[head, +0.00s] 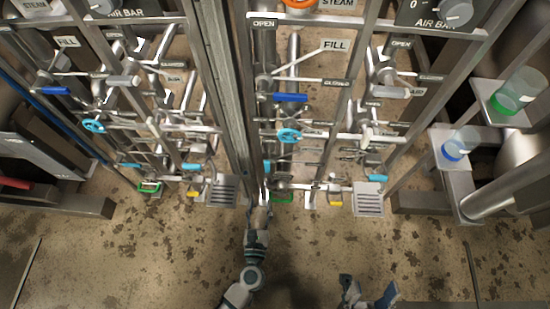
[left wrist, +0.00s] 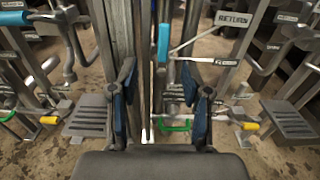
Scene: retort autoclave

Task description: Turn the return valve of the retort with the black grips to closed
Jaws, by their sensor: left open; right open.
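A light-blue lever grip (left wrist: 163,42) hangs upright near a RETURN sign (left wrist: 232,19) and a CLOSED plate (left wrist: 226,62) in the left wrist view. A light-blue grip (head: 266,166), seemingly the same one, shows low on the right-hand pipe rack in the head view. I cannot make out black grips on either rack. My left gripper (head: 258,214) is low in front of the central post; its spread, empty fingers (left wrist: 166,85) show in the left wrist view, below and apart from the grip. My right gripper (head: 367,292) is open and empty near the bottom edge.
A green handle (left wrist: 175,125) is low between my left fingers in the picture. Steel posts (head: 228,100), a blue grip (head: 290,97) and a light-blue handwheel (head: 289,135) stand close by. Cups (head: 518,92) stand on shelves at right. The front floor (head: 160,260) is clear.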

